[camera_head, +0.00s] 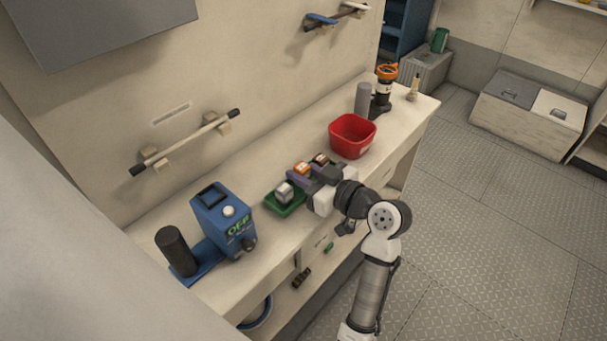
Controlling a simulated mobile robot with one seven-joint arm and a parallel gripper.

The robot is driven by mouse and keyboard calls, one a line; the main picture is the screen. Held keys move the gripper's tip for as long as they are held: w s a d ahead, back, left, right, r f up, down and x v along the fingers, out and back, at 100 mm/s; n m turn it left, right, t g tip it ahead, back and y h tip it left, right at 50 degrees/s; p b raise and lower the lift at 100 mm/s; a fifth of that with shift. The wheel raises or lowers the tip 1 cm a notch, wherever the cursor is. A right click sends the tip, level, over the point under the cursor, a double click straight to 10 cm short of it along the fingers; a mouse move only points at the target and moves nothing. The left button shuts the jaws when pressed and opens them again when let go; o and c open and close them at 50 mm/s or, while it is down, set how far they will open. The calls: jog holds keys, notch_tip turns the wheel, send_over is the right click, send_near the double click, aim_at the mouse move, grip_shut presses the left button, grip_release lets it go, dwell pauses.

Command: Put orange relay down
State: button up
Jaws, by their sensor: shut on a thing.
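The orange relay (301,168) is at the fingertips of my gripper (303,174), over the workbench. My gripper is shut on it, and the fingers partly hide it. A green tray (285,207) lies on the bench below and beside my gripper. A grey-white relay (284,191) stands in the near left part of the tray. A dark relay with a pale top (320,158) shows just behind my gripper. I cannot tell whether the orange relay touches the tray, since my gripper covers much of it.
A red bin (352,136) stands right of the tray, with a grey cylinder (362,98) and an orange-topped black device (384,88) behind it. A blue box marked OFF (223,220) and a black cylinder (176,250) stand left. Bench between blue box and tray is clear.

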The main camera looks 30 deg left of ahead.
jog(key=shift+f, duration=0.6)
jog(key=shift+f, duration=0.1)
jog(key=shift+f+b, duration=0.15)
jog(key=shift+b, duration=0.15)
jog(key=o, duration=1)
jog(key=shift+r+p, duration=0.25)
jog(key=shift+p, duration=0.05)
jog(key=shift+d, duration=0.2)
jog(key=b+v, duration=0.3)
jog(key=v, duration=0.8)
jog(key=shift+d, duration=0.3)
